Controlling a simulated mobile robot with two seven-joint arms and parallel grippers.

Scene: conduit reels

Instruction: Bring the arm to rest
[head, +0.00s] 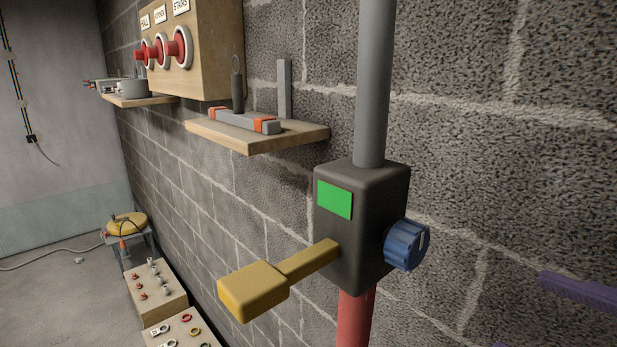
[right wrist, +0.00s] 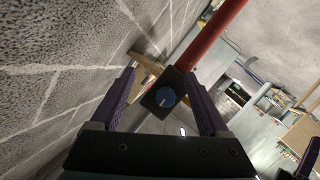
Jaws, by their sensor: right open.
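My right gripper (right wrist: 160,74) is open and empty in the right wrist view, with one purple finger on each side. A black box (right wrist: 182,82) with a blue knob (right wrist: 165,97) shows between and beyond the fingers; I cannot tell how far apart they are. In the head view the box (head: 365,225) is on the block wall, with a green panel, a yellow lever (head: 262,287) and the blue knob (head: 406,245). Purple finger parts (head: 582,291) of the right gripper enter at the right edge, apart from the knob. A purple piece, seemingly of my left gripper (right wrist: 308,158), shows at the wrist view's corner.
A grey pipe (head: 374,80) rises from the box and a red pipe (head: 356,318) runs below it. A wooden shelf (head: 258,143) with tools juts out left of it, under a board with red plugs (head: 165,50). Wooden blocks with small parts (head: 157,288) stand low at left.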

